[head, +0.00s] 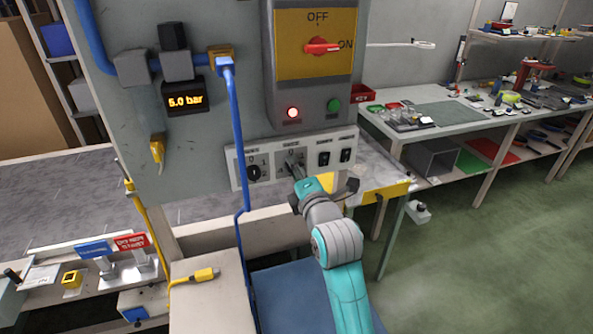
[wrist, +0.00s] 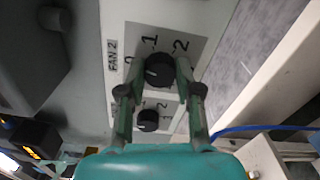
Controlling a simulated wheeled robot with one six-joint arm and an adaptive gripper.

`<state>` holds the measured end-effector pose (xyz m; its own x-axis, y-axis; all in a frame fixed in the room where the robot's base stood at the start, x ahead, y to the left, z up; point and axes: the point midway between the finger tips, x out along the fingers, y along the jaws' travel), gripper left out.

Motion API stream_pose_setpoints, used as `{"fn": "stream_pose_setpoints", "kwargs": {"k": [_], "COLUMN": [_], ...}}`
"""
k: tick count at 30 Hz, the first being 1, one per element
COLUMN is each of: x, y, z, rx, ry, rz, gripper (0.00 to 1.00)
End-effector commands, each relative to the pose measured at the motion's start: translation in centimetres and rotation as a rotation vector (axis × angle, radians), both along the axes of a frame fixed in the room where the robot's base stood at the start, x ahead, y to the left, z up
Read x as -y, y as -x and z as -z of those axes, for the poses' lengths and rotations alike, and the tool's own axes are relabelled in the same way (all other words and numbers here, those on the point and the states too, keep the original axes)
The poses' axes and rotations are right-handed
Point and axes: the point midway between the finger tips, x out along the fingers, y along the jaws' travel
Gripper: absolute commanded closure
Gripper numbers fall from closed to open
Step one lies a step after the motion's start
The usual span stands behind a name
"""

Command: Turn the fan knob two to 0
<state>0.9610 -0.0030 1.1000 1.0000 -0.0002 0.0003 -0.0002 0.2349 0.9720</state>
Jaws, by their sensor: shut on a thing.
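The fan 2 knob (wrist: 158,70) is a round black dial on a grey plate with the digits 0, 1 and 2 around it and a "FAN 2" label beside it. My gripper (wrist: 160,66) has one finger on each side of this knob and is shut on it. A small pale mark shows on the knob, but I cannot tell surely which digit it points to. In the head view my gripper (head: 295,170) reaches the white switch panel (head: 238,172) from below right, and its fingers mostly hide the knob.
Another black dial (head: 253,172) sits left of the held knob; it also shows in the wrist view (wrist: 148,120). Two black rocker switches (head: 334,157) are to the right. Above are a red rotary switch (head: 322,46) and two lamps. A blue hose (head: 237,130) hangs left.

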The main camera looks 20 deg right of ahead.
Motion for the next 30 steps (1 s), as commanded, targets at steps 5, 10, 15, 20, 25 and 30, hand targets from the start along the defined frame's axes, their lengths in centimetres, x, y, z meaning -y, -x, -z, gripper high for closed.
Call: {"fn": "stream_pose_setpoints", "kwargs": {"k": [5, 10, 15, 20, 25, 30], "x": [-0.07, -0.08, -0.09, -0.09, -0.1, -0.1], "y": [0.0, 0.0, 0.0, -0.01, -0.01, 0.0], "z": [0.03, 0.02, 0.03, 0.03, 0.05, 0.06], "rx": [-0.001, -0.001, -0.002, -0.002, -0.002, -0.002], "ry": [0.128, 0.218, 0.273, 0.297, 0.303, 0.302], "rz": [-0.001, -0.002, -0.002, -0.002, -0.001, -0.001], "gripper": [1.0, 1.0, 1.0, 1.0, 1.0, 1.0]}}
